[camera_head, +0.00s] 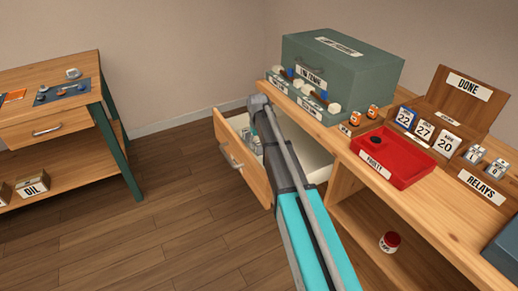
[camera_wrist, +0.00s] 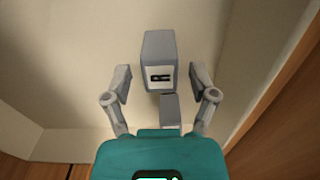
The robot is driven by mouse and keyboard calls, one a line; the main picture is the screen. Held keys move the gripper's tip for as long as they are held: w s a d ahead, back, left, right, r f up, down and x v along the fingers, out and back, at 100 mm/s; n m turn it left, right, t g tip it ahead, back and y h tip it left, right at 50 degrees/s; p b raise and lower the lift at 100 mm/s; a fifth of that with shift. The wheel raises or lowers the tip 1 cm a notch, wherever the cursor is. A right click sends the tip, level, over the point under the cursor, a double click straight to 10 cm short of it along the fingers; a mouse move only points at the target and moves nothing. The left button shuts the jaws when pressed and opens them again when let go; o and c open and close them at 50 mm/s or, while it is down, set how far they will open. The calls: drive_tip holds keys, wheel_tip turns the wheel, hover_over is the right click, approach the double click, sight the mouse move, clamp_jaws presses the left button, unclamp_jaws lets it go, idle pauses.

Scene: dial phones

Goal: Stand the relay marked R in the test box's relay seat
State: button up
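In the wrist view my gripper (camera_wrist: 160,78) is open. Its two fingers are on either side of a grey block (camera_wrist: 159,48) with a white label, with gaps on both sides. The label's dark mark is sideways and too small to read surely. A second, smaller grey block (camera_wrist: 170,110) shows just below it. Both are over the pale floor of the open drawer (camera_head: 229,156).
A green cabinet (camera_head: 372,66) stands on the bench, with a red tray (camera_head: 421,172) marked FAULTY nearby. A rack marked RELAYS (camera_head: 481,187) holds two small relays. A DONE box (camera_head: 466,88) stands behind. A blue-grey item (camera_head: 506,240) is cut off at right. Drawer walls surround my gripper.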

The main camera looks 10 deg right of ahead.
sight(258, 143)
clamp_jaws()
drive_tip(key=shift+r+p, duration=3.05)
drive_tip(key=shift+p, duration=0.05)
